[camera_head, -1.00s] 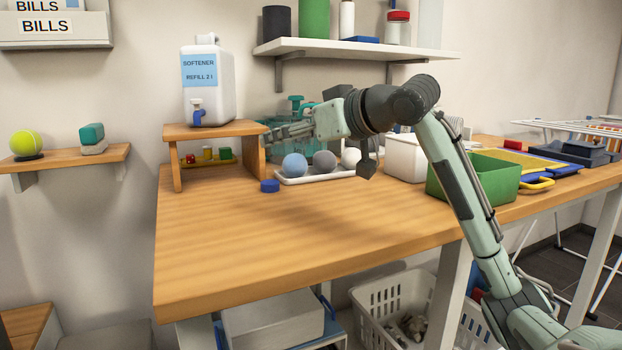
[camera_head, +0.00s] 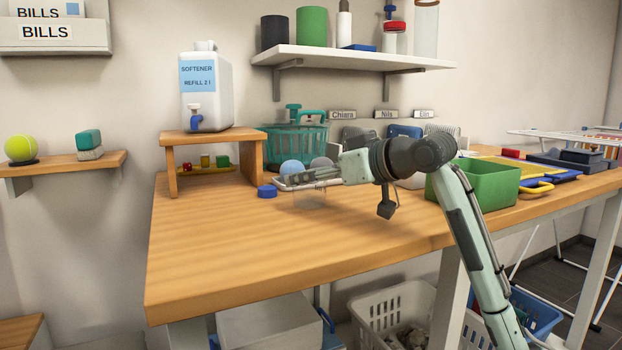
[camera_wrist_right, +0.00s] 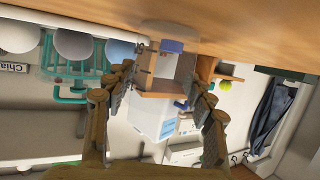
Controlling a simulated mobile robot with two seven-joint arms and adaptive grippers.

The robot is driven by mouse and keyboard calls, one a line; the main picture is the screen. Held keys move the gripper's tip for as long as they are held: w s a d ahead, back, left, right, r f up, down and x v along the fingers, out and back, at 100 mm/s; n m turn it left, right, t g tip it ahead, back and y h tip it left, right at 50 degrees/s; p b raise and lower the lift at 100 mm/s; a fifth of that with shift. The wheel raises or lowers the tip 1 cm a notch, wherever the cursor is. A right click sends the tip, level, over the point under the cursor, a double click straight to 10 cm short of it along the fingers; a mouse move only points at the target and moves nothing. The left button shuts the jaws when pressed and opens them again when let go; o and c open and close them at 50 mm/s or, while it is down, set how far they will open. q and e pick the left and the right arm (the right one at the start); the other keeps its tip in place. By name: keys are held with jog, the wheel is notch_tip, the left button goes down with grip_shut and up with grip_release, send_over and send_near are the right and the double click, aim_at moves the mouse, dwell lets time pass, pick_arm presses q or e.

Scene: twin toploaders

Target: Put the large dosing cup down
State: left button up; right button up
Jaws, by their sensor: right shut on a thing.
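My right gripper (camera_head: 288,182) is low over the worktable (camera_head: 220,245), its fingers pointing left, shut on the large dosing cup. The cup (camera_head: 311,197) is clear and hard to make out; it shows faintly below the fingers, close to the tabletop. Whether its base touches the wood I cannot tell. In the right wrist view, the fingers of my right gripper (camera_wrist_right: 163,88) stand apart on either side, and a see-through shape of the cup (camera_wrist_right: 150,31) shows against the tabletop. My left gripper is not in view.
A blue cap (camera_head: 267,191) lies just left of the fingers. Dryer balls (camera_head: 292,167) are behind the gripper, partly hidden. A wooden stand (camera_head: 171,165) holds the softener jug (camera_head: 208,95). A green bin (camera_head: 490,185) stands right. The table's front left is clear.

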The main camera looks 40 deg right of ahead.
jog(key=shift+f, duration=0.15)
jog(key=o, duration=0.9)
